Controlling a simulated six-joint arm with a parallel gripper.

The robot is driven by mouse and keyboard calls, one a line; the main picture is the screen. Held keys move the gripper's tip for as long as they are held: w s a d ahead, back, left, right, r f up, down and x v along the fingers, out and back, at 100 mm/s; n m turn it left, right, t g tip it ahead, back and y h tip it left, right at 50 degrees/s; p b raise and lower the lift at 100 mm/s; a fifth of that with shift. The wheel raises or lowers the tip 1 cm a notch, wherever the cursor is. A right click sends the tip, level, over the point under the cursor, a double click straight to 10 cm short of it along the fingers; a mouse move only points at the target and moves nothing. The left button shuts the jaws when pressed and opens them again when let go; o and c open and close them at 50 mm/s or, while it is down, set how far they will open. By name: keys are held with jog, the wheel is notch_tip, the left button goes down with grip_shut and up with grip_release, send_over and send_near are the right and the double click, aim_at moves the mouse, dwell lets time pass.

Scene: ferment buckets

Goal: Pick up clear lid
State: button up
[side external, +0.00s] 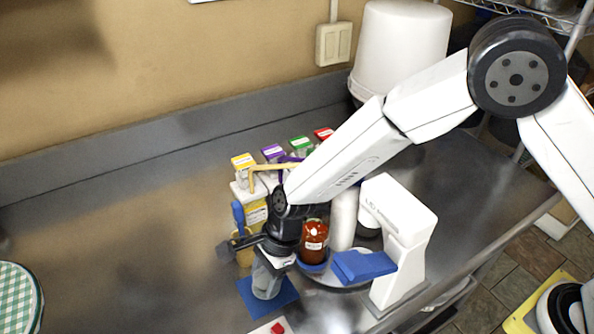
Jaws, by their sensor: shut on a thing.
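My gripper (270,258) points down at the front centre of the bench, above a small blue square mat (287,296). Its jaws are shut on a clear, greyish thing at their tips, which I take to be the clear lid. A see-through grey cup or jar shape (267,283) shows directly under the jaws, over the mat. The border between lid and jar is too small to make out, so I cannot tell if they touch.
A red-filled jar (314,242) in a blue holder stands close right of my gripper. A white machine (402,235) with a blue part stands further right. Cartons with coloured tops (243,162) stand behind, and a white bucket (400,45) at the back.

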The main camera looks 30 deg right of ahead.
aim_at(265, 276)
jog(key=shift+r, duration=0.1)
jog(key=shift+r, duration=4.95)
jog(key=d+r+n+h, duration=0.4)
jog(key=d+n, duration=0.1)
jog(key=n, duration=1.1)
jog(key=w+d+r+n+h, duration=0.1)
jog(key=d+r+n+h, duration=0.3)
jog(key=n, duration=1.3)
jog(key=shift+w+d+h, duration=0.3)
jog(key=shift+d+h, duration=0.1)
jog(key=shift+d, duration=0.85)
